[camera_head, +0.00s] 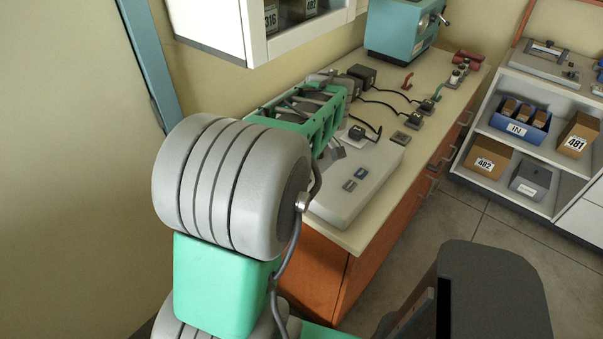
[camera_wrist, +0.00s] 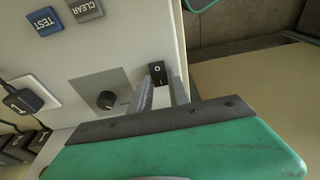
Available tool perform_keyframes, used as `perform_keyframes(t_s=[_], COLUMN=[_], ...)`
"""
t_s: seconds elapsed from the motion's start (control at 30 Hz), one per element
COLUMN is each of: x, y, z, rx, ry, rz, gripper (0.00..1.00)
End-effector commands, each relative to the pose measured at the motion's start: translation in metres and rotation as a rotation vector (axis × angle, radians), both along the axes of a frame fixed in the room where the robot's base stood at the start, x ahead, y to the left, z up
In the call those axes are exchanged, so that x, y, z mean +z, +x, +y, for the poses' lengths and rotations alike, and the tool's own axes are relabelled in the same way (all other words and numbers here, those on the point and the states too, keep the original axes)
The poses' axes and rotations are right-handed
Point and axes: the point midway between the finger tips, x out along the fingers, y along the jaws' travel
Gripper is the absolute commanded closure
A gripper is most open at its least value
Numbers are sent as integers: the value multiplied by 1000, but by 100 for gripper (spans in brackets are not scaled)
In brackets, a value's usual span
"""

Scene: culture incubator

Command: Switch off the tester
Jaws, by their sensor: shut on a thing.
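The tester (camera_head: 345,196) is a pale grey box on the counter; its face (camera_wrist: 95,50) fills the upper left of the wrist view. Near its edge is a black rocker switch (camera_wrist: 156,69) marked O and I. My gripper (camera_wrist: 160,86) has its two grey fingers at this switch, shut on it; the contact itself is partly hidden. In the head view my gripper (camera_head: 337,151) is over the tester's far part, and the switch is hidden there. A blue TEST button (camera_wrist: 43,22), a grey CLEAR button (camera_wrist: 86,9) and a black knob (camera_wrist: 106,100) are also on the face.
A black plug (camera_wrist: 24,100) with a cable sits beside the knob. Several black adapters with cables (camera_head: 362,75) lie along the counter (camera_head: 440,82). A teal machine (camera_head: 400,28) stands at the back. A wall cabinet (camera_head: 285,40) hangs above. Shelves with boxes (camera_head: 490,158) stand at right.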

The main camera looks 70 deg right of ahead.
Motion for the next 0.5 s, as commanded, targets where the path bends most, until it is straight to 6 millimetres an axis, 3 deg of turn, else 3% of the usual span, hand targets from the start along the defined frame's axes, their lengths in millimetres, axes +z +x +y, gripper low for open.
perform_keyframes(t_s=[0.4,0.43,0.5], x=[1,1,1], y=[-1,-1,-1], z=[1,1,1], rx=[-2,-2,-1], ry=[-23,-23,-22], rz=[-63,-63,-63], gripper=[100,77,72])
